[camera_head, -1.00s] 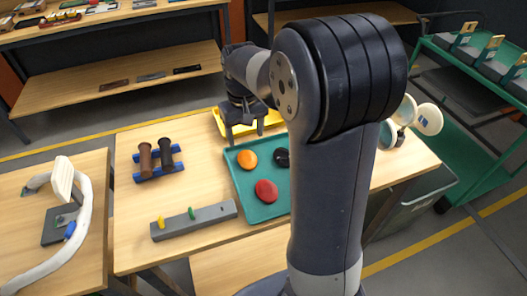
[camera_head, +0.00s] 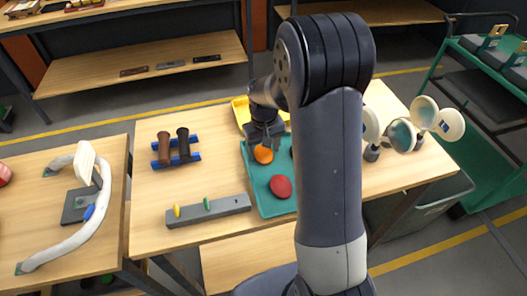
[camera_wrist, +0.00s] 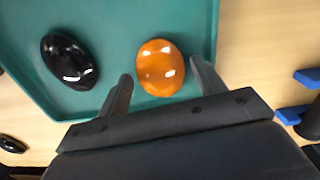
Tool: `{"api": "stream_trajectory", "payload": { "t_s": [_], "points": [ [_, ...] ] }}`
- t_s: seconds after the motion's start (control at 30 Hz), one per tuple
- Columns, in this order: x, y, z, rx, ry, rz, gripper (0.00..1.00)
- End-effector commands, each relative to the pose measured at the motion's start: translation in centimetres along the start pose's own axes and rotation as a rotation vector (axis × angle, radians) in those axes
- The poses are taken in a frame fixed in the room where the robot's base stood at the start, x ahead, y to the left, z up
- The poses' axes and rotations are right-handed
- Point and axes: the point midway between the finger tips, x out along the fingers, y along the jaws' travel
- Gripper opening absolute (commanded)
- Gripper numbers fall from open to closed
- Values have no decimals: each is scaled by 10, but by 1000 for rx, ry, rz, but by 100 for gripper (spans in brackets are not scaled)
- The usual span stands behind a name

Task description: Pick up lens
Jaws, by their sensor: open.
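A green tray (camera_head: 262,204) on the middle table holds glossy oval lenses. The orange lens (camera_head: 263,155) lies near its far left corner, and the red lens (camera_head: 280,187) lies nearer the front. The black lens (camera_wrist: 69,61) lies left of the orange lens (camera_wrist: 161,67) in the wrist view. It is almost wholly hidden behind my arm in the head view. My gripper (camera_head: 264,147) is open above the orange lens. In the wrist view its fingers (camera_wrist: 161,74) point to either side of that lens, with no clear contact.
A yellow tray (camera_head: 241,112) stands just behind. A blue rack (camera_head: 176,159) with brown and black rollers and a grey bar (camera_head: 208,210) with yellow and green pegs lie left. Round lens-like discs on stands (camera_head: 403,135) are at right. Another dark oval (camera_wrist: 12,143) lies outside the tray.

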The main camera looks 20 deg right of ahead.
Motion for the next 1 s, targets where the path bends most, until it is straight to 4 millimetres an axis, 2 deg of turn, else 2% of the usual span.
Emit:
{"api": "stream_trajectory", "payload": {
  "t_s": [0.3, 0.7, 1.0],
  "points": [
    [6, 0, 0, 0, 2, 0, 65],
    [6, 0, 0, 0, 2, 0, 32],
    [2, 0, -1, 0, 4, 0, 31]
  ]
}}
